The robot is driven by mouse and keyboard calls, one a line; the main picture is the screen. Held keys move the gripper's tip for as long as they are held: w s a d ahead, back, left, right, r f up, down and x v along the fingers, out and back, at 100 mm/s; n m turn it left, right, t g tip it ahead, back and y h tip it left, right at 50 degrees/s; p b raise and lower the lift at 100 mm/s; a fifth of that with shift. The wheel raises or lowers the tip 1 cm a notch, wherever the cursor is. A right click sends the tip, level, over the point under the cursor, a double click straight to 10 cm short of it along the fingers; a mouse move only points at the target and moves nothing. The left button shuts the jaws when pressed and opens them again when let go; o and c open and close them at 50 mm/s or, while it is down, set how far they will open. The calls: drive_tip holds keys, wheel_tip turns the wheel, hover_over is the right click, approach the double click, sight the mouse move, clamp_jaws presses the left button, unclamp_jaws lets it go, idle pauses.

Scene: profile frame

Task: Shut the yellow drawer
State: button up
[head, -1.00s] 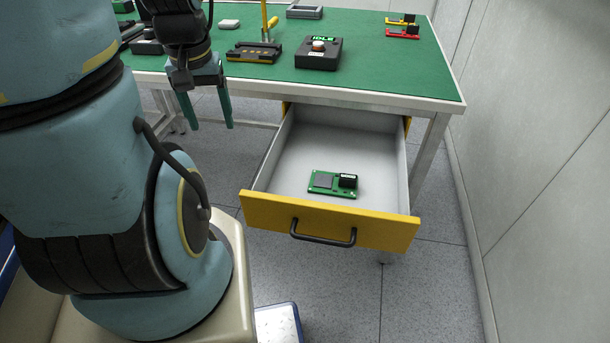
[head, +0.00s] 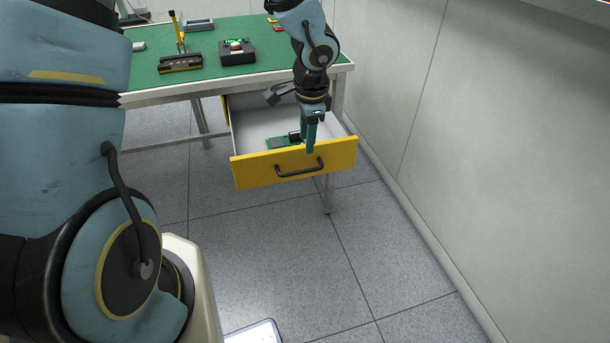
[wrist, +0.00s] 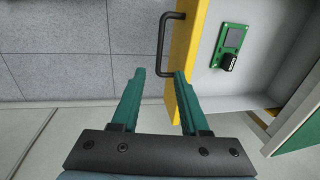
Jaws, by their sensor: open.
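The yellow drawer (head: 250,172) stands pulled out under the green-topped table, with a dark bar handle (head: 299,168) on its front. The drawer front (wrist: 186,45) and handle (wrist: 165,45) also show in the wrist view. My gripper (head: 310,148) points down at the drawer front, right of the handle's middle. In the wrist view my gripper (wrist: 160,73) is open and empty. Its left finger is over the floor outside the drawer; its right finger overlaps the yellow front near one handle end. I cannot tell whether it touches.
A green circuit board (head: 283,141) with a black block lies in the drawer; it shows whole in the wrist view (wrist: 232,45). The table (head: 200,80) holds several tools and boxes. A wall (head: 450,130) runs along the right. The floor before the drawer is clear.

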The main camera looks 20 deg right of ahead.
sight(304, 170)
drive_tip(key=f, duration=0.3)
drive_tip(key=w+f, duration=0.1)
drive_tip(key=f, duration=0.3)
drive_tip(key=w+f, duration=0.1)
drive_tip(key=f, duration=0.2)
drive_tip(key=shift+d+f+b, duration=0.1)
drive_tip(key=shift+f+b, duration=0.1)
drive_tip(key=shift+b, duration=0.1)
drive_tip(key=shift+c, duration=0.4)
clamp_jaws()
idle(0.6)
